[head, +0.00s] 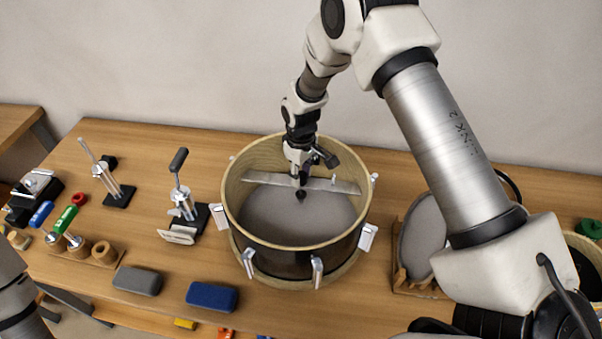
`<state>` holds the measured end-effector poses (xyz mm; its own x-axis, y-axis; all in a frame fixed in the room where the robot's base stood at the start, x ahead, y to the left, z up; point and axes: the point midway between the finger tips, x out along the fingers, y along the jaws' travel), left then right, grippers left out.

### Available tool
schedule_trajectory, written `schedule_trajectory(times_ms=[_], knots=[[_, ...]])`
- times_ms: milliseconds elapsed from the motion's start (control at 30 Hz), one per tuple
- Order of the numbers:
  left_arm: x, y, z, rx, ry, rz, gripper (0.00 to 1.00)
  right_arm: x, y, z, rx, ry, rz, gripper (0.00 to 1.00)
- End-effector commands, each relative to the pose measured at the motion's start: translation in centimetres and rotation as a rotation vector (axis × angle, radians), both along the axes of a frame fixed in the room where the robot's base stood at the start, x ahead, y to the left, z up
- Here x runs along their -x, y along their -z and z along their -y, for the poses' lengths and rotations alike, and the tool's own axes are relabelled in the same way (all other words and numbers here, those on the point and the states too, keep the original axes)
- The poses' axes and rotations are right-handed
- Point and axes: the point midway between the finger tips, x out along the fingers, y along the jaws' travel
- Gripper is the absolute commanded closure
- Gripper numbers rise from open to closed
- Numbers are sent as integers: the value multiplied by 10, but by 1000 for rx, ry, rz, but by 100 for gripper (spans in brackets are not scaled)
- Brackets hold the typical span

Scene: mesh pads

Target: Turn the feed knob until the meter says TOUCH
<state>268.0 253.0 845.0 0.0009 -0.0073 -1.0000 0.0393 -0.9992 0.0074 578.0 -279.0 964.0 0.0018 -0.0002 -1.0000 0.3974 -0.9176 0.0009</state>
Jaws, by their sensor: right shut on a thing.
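A round wooden-rimmed frame (235,190) stands on the table with a grey mesh (270,215) inside it. A flat metal bar (340,186) spans the frame above the mesh. My right gripper (301,176) reaches down from above to the middle of the bar. It is shut on the feed knob there, which its fingers mostly hide. A small dark tip (300,195) shows just below the bar, over the mesh; I cannot tell if it touches. No readable meter face shows. My left gripper is out of view.
Silver clamps (317,272) ring the frame. A round mesh pad (422,235) stands in a wooden rack at right. At left are stands with levers (183,205), green- and blue-handled tools (66,222), and grey (137,281) and blue (212,296) blocks.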

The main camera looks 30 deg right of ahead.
Motion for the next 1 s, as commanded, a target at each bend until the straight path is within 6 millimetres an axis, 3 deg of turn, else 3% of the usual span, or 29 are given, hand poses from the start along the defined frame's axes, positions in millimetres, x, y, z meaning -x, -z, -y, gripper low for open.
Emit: schedule_trajectory(times_ms=[300, 767, 800, 833, 1000], knots=[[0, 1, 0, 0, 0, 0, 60, 4, 4, 0, 0, 114, -12, 100], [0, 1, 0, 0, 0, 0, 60, 4, 4, 0, 0, 128, -12, 100], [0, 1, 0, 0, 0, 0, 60, 4, 4, 0, 0, 128, -12, 52], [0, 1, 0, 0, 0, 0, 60, 4, 4, 0, 0, 128, -12, 41], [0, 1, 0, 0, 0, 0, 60, 2, 2, 0, -1, 128, -7, 40]])
